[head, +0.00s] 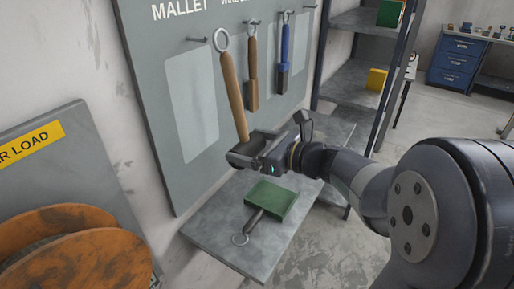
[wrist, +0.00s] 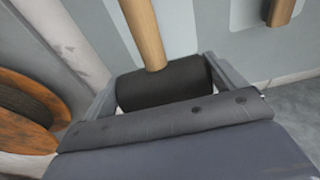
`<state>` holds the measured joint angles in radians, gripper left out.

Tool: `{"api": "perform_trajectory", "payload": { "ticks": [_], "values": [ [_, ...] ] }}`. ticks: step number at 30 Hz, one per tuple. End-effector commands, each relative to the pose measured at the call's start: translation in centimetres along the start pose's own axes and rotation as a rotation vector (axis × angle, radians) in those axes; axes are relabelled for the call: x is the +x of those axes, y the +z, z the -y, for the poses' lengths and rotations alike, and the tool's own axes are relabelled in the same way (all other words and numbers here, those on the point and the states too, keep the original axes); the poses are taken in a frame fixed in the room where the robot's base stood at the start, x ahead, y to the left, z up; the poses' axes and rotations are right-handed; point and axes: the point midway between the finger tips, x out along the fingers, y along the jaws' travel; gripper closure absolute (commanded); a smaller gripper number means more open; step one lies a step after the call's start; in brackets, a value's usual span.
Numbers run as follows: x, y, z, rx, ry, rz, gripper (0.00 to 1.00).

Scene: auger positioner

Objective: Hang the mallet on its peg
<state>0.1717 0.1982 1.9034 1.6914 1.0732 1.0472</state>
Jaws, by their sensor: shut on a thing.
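The mallet has a dark cylindrical head, a long wooden handle (head: 233,98) and a metal ring at the top. My gripper (head: 250,154) is shut on the mallet's head, which shows between the two fingers in the wrist view (wrist: 165,90). The handle points up, slightly tilted, in front of the grey tool board (head: 157,75). A peg (head: 197,39) sticks out under the word MALLET. The ring appears just right of this peg in the head view, apart from it. Its depth relative to the peg is hard to tell.
Right of the mallet, a wooden-handled tool (head: 253,70) and a blue-handled tool (head: 285,55) hang on the board. Shelving (head: 345,97) stands right; orange reels (head: 85,262) stand left.

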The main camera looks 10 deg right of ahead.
Motion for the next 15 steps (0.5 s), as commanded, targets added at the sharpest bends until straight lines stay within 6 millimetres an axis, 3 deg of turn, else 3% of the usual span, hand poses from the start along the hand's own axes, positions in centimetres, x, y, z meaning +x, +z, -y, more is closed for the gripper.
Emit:
{"api": "perform_trajectory", "payload": {
  "ticks": [15],
  "values": [
    [3.1,0.3,0.0,-0.002,0.001,0.002,0.47]
  ]
}}
